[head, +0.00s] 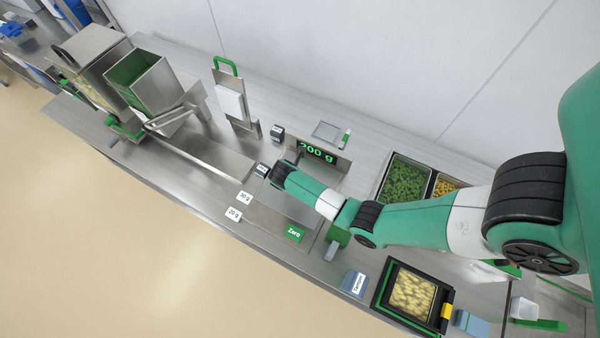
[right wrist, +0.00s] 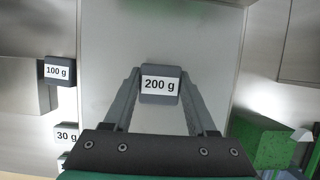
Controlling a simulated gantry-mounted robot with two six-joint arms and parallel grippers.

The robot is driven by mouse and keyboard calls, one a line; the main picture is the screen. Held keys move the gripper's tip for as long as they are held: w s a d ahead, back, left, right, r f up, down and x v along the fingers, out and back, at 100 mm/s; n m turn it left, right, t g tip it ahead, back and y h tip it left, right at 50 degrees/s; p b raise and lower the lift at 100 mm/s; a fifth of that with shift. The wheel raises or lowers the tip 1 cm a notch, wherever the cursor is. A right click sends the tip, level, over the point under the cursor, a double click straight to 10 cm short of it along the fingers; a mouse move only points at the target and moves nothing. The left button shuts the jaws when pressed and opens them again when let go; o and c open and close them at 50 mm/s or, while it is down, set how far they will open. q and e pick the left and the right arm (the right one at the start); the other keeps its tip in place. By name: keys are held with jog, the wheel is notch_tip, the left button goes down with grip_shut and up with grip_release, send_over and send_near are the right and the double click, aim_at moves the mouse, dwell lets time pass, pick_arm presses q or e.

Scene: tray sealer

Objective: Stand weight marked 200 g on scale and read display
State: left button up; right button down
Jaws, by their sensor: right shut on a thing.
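The weight marked 200 g (right wrist: 160,85) is dark with a white label. In the right wrist view it is between the two fingers of my right gripper (right wrist: 160,92), which is shut on it. Behind it is the scale's bare grey plate (right wrist: 115,30). In the head view my right gripper (head: 299,153) is over the far part of the scale plate (head: 270,217); my wrist hides most of the weight. The scale display (head: 317,151) shows 200 g in green, upside down in this view. My left gripper is not in view.
Left of the scale are weights marked 100 g (right wrist: 59,70) and 30 g (right wrist: 67,135), plus a 20 g one (head: 234,214). Food bins (head: 405,181) and a black-framed tray holder (head: 384,294) stand to the right.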

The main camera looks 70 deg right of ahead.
jog(key=shift+c, duration=0.6)
grip_release()
jog(key=shift+c, duration=0.2)
jog(key=shift+c, duration=1.4)
notch_tip(320, 180, up, 7)
jog(key=p, duration=0.8)
